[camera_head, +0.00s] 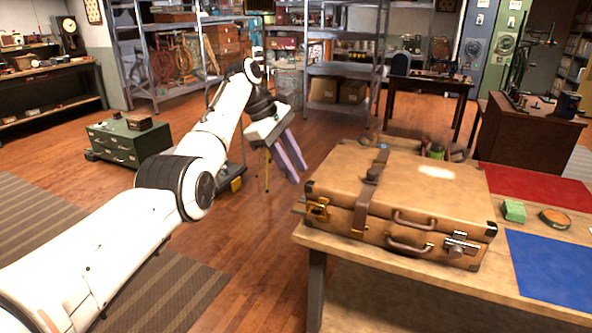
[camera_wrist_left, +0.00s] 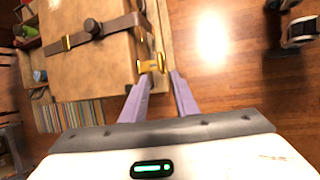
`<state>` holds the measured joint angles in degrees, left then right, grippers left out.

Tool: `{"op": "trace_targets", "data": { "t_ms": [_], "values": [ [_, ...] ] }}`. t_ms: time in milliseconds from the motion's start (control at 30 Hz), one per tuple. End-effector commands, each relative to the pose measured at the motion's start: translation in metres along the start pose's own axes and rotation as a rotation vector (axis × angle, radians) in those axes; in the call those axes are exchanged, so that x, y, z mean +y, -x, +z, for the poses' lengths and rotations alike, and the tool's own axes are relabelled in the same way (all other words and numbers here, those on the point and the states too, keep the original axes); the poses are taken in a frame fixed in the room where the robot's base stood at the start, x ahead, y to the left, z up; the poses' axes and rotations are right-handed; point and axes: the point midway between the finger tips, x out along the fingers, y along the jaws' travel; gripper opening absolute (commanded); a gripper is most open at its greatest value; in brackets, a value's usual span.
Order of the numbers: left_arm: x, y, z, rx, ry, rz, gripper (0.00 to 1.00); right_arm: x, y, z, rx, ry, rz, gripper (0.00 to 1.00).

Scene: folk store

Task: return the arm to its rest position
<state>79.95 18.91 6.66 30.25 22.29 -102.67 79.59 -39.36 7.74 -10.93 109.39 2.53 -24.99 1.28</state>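My left arm comes in from the left, and its gripper (camera_head: 300,174) hangs over the floor just left of the table. Its two purple fingers are apart with nothing seen between them; they also show in the left wrist view (camera_wrist_left: 160,75). A tan suitcase (camera_head: 330,175) lies closed on the table, to the right of the gripper. In the left wrist view the suitcase (camera_wrist_left: 105,70) fills the upper left, and its brass corner latch (camera_wrist_left: 150,64) appears close to the fingertips. My right gripper is not in view.
A green drawer cabinet (camera_head: 115,143) stands on the floor at left. Wooden floor (camera_head: 262,250) is clear between arm and table.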

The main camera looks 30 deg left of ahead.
Motion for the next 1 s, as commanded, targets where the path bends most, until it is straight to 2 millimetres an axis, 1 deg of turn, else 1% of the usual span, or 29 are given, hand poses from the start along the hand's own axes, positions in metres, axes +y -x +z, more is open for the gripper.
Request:
{"op": "trace_targets", "data": {
  "t_ms": [567,667,767,800,867,900,967,1000],
  "values": [
    [0.000,-0.001,0.000,0.000,0.000,0.000,0.27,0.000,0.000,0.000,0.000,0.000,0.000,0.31],
    [-0.002,-0.010,-0.005,0.014,-0.013,0.001,0.27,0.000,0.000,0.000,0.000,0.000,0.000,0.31],
    [-0.007,-0.041,-0.022,0.063,-0.061,0.007,0.27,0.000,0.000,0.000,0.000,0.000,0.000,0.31],
    [-0.011,-0.059,-0.032,0.091,-0.094,0.012,0.27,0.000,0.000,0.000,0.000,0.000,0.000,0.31],
    [-0.019,-0.087,-0.047,0.139,-0.156,0.018,0.27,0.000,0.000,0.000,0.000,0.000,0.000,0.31],
    [-0.025,-0.107,-0.057,0.173,-0.205,0.023,0.27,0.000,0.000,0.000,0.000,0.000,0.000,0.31],
    [-0.037,-0.136,-0.070,0.222,-0.283,0.028,0.27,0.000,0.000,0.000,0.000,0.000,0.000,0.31],
    [-0.046,-0.155,-0.079,0.254,-0.340,0.030,0.27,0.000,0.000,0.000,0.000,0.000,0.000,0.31]
  ]
}}
